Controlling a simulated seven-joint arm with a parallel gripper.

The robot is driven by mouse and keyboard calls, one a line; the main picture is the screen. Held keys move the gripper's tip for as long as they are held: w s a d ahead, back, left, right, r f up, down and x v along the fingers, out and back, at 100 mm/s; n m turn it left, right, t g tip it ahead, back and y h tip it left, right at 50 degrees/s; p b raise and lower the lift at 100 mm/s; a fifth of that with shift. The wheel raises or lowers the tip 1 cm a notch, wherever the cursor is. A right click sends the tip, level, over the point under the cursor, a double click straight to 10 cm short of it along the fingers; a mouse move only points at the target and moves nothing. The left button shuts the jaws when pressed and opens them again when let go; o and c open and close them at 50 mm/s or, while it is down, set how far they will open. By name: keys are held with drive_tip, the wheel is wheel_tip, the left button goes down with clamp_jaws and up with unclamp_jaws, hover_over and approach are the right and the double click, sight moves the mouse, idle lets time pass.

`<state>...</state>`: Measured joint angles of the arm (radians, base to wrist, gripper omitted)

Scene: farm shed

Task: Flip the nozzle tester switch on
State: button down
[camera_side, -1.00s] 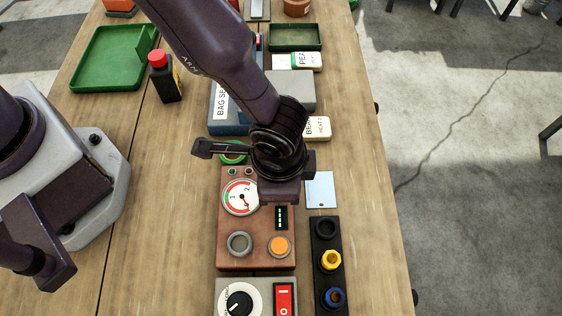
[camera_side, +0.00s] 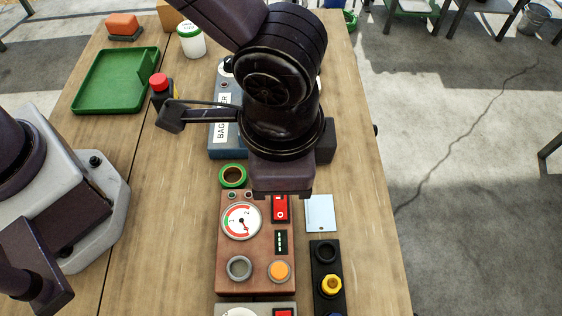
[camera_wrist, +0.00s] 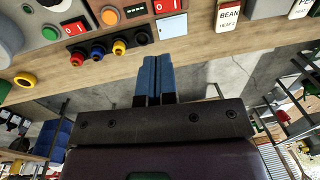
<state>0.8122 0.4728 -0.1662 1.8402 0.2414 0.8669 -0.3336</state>
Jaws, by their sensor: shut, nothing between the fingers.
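The brown box (camera_side: 229,279) with a dial gauge looks like the nozzle tester; I read no name on it. Its red rocker switch (camera_side: 280,208) is near the upper right corner. The switch also shows at the top of the wrist view (camera_wrist: 170,5). I cannot tell which side is pressed. My gripper (camera_side: 283,191) is above the switch's far end in the side view, where its fingertips are hidden. In the wrist view my gripper (camera_wrist: 157,60) is shut and empty, its blue fingers apart from the switch.
A black rack (camera_side: 324,268) with coloured nozzles and a pale blue card (camera_side: 320,213) lie right of the box. A green ring (camera_side: 233,176) and a blue-grey machine (camera_side: 222,145) are beyond it. A grey box (camera_side: 255,309) with another red switch is nearer. Left of the box is bare wood.

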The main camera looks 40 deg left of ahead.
sight(281, 202)
drive_tip(key=shift+w+a+r+t+y, duration=0.15)
drive_tip(key=shift+w+a+t+y, duration=0.2)
drive_tip(key=shift+w+t+y, duration=0.1)
drive_tip(key=x, duration=1.4)
drive_tip(key=shift+s+d, duration=0.1)
drive_tip(key=shift+f+g+h, duration=0.25)
drive_tip(key=shift+f+g, duration=0.05)
drive_tip(key=shift+g, duration=0.05)
drive_tip(key=shift+f, duration=0.15)
